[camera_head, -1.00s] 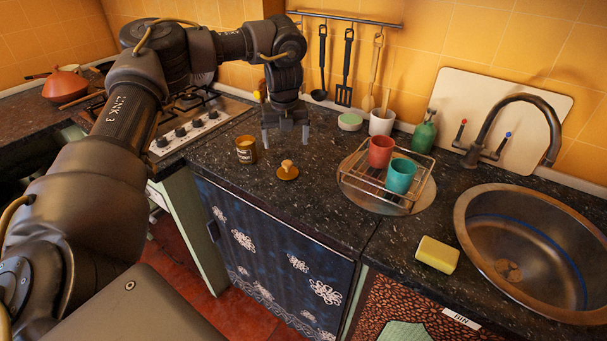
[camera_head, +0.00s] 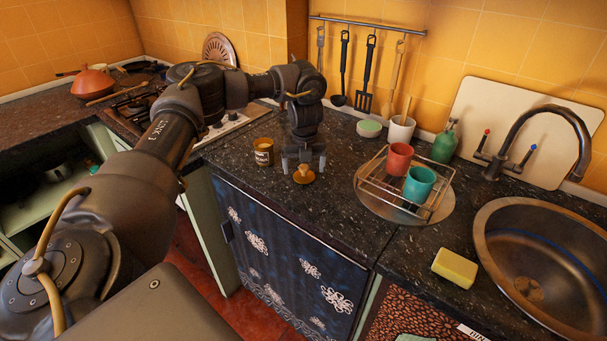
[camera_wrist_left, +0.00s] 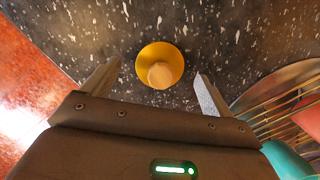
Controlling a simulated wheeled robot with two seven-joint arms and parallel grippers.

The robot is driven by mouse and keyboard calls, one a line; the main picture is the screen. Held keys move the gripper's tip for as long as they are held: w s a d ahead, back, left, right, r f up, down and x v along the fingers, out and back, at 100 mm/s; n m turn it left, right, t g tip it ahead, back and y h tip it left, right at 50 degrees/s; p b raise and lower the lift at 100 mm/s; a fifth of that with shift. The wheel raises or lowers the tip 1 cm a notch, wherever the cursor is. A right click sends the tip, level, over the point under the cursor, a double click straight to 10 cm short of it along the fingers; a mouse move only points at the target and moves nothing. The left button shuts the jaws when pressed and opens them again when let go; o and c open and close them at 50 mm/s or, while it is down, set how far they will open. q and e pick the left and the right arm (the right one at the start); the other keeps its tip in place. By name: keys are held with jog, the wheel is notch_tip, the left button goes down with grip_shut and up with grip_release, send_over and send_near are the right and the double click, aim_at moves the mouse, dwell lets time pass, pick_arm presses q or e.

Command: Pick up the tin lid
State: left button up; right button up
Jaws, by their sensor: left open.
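The tin lid (camera_head: 304,176) is a small round brass-coloured disc with a pale wooden knob, lying on the dark speckled worktop near its front edge. It also shows in the left wrist view (camera_wrist_left: 160,64), just beyond and between the fingertips. My left gripper (camera_head: 304,168) is open and points down just above and behind the lid, its fingers on either side of the knob in the head view. Nothing is between the fingers (camera_wrist_left: 160,85). The open brown tin (camera_head: 263,152) with a label stands to the left of the lid. My right gripper is not in view.
A wire rack (camera_head: 436,206) with a red cup (camera_head: 398,158) and a teal cup (camera_head: 419,184) stands to the right. A yellow sponge (camera_head: 455,268) lies before the sink (camera_head: 490,235). A white pot (camera_head: 400,132) and green bottle (camera_head: 445,144) stand behind. Worktop between lid and rack is clear.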

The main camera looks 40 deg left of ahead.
pick_arm(q)
jog(key=shift+w+a+f, duration=0.15)
jog(key=shift+f, duration=0.8)
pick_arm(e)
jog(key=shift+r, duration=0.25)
pick_arm(q)
jog(key=c, duration=1.1)
jog(key=shift+o, duration=0.2)
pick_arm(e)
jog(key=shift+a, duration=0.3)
pick_arm(q)
jog(key=shift+r, duration=0.2)
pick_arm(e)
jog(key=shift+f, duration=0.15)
